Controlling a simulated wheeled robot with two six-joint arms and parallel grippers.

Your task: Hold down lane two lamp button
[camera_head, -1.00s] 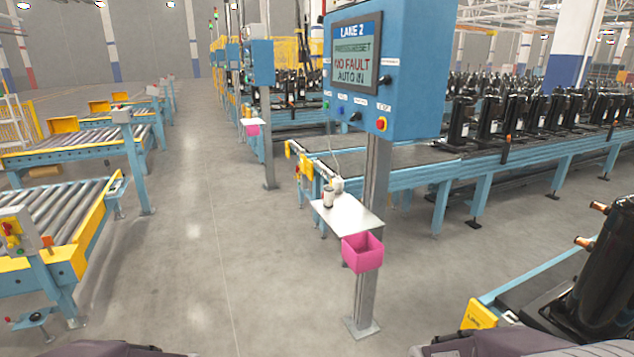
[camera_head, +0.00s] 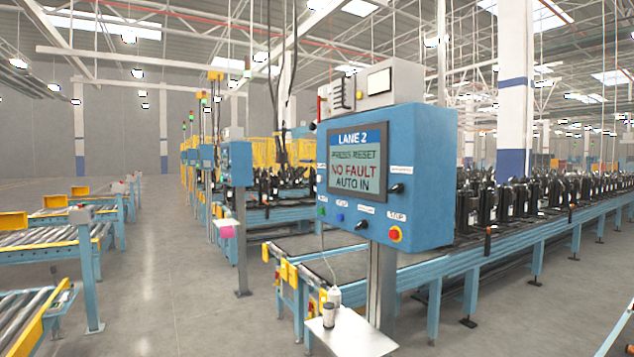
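The blue lane two control box (camera_head: 425,180) stands on a grey post (camera_head: 381,285) right of the middle. Its screen (camera_head: 357,163) reads LANE 2, PRESS RESET, NO FAULT, AUTO IN. Below the screen is a row of controls: a green button (camera_head: 321,198), a blue button (camera_head: 340,217), a black knob (camera_head: 361,225) and a red stop button (camera_head: 395,233) on yellow. Another black knob (camera_head: 396,188) sits right of the screen. The small labels are too blurred to tell which is the lamp button. Neither of my grippers is in view.
A small shelf (camera_head: 350,338) on the post holds a white bottle and a cup. A conveyor lane (camera_head: 440,268) with several black compressors runs behind the box to the right. Roller conveyors (camera_head: 45,320) stand at left. The grey floor aisle (camera_head: 170,290) between is clear.

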